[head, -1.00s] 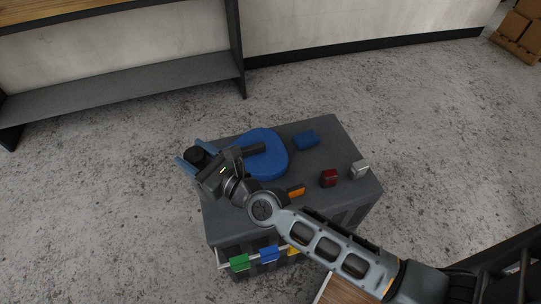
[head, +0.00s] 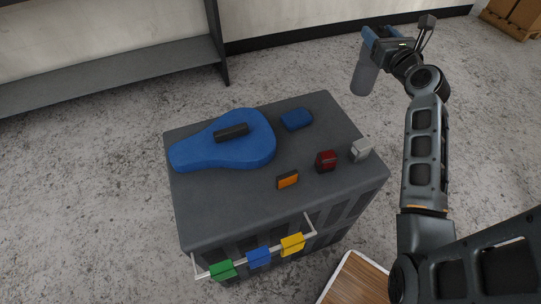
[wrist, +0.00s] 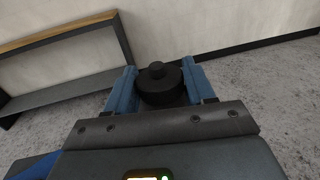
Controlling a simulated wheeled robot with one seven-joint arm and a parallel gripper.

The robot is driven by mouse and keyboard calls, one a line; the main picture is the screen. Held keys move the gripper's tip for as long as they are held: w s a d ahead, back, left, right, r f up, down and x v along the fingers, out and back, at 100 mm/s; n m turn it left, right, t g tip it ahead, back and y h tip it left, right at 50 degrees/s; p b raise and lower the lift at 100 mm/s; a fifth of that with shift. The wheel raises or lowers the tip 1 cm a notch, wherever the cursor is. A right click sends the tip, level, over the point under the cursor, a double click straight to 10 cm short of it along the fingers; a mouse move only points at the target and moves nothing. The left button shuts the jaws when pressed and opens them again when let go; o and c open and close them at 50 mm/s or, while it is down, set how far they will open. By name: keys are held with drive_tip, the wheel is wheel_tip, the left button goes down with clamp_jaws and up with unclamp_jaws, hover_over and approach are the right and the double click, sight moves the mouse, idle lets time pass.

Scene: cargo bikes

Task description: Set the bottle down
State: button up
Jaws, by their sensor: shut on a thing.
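The bottle (head: 364,78) has a grey-blue body and hangs slightly tilted beneath my gripper (head: 376,36), in the upper right of the head view. In the wrist view its black cap (wrist: 160,85) stands between the two blue fingers of my gripper (wrist: 158,90). My gripper is shut on the bottle near its top. The bottle is in the air over the concrete floor, to the right of the dark grey box and apart from it. The fingers hide part of the bottle's upper end.
The dark grey box (head: 225,198) carries a blue saddle-shaped piece (head: 252,150), a black bar (head: 231,132), a small blue piece (head: 297,120), and orange (head: 287,180), red (head: 326,160) and silver (head: 360,149) blocks. A wooden surface (head: 355,283) lies in front. A shelf (head: 120,72) lines the wall.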

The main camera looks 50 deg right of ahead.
drive_tip(key=shift+s+d, duration=0.4)
drive_tip(key=shift+s, duration=0.15)
drive_tip(key=w+a+f+b, duration=0.2)
drive_tip(key=w+f+b, duration=0.1)
drive_tip(key=w+f, duration=0.8)
drive_tip(key=shift+w+a, duration=0.2)
drive_tip(key=shift+a, duration=0.15)
drive_tip(key=shift+f, duration=0.15)
drive_tip(key=o, duration=1.4)
drive_tip(key=shift+c, duration=0.2)
